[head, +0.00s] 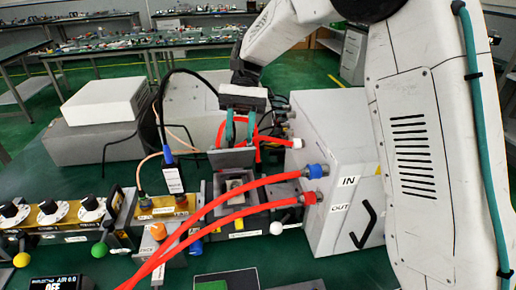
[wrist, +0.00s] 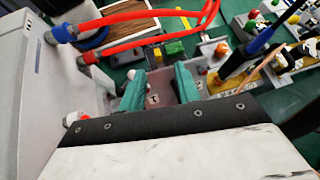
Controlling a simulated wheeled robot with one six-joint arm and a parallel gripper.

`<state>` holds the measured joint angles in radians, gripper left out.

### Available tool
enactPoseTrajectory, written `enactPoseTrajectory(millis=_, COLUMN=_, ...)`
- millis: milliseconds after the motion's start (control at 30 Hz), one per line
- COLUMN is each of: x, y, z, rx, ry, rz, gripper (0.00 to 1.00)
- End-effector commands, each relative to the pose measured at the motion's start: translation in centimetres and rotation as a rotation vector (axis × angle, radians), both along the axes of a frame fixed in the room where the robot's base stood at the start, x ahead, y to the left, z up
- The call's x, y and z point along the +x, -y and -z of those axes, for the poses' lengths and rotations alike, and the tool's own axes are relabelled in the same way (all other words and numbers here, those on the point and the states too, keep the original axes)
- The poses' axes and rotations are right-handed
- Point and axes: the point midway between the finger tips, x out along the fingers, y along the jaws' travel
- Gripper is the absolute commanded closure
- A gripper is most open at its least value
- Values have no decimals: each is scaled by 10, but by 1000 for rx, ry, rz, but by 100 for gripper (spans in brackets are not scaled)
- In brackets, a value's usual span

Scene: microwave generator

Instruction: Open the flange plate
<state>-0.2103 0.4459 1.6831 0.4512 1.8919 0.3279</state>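The flange plate looks like the grey plate (head: 232,160) at the back of a small metal waveguide block (head: 238,208) in the middle of the bench. It looks raised or tilted, with a recess (head: 237,186) showing in front of it; I cannot tell its exact angle. My gripper (head: 240,136) points down just above and behind the plate. Its two teal fingers stand apart with a gap between them. In the wrist view, the fingers (wrist: 160,88) straddle a dull pinkish-grey surface. I see nothing clamped; contact with the plate is hidden.
A white box (head: 325,165) marked IN and OUT stands close on the right. Red hoses (head: 225,205) cross in front of the block. A yellow-based unit with a cable (head: 172,180) and a dial unit (head: 60,215) stand on the left. A white ball knob (head: 276,228) is in front.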

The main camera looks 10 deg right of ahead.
Motion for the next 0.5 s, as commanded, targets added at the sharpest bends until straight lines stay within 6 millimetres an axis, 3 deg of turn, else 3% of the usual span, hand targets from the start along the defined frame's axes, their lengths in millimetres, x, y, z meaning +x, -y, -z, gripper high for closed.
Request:
enactPoseTrajectory(millis=300, x=-71, y=16, z=-8, rx=0, ry=2, rz=0, gripper=67)
enactPoseTrajectory(millis=500, x=-93, y=21, z=-9, rx=0, ry=1, rz=0, gripper=67)
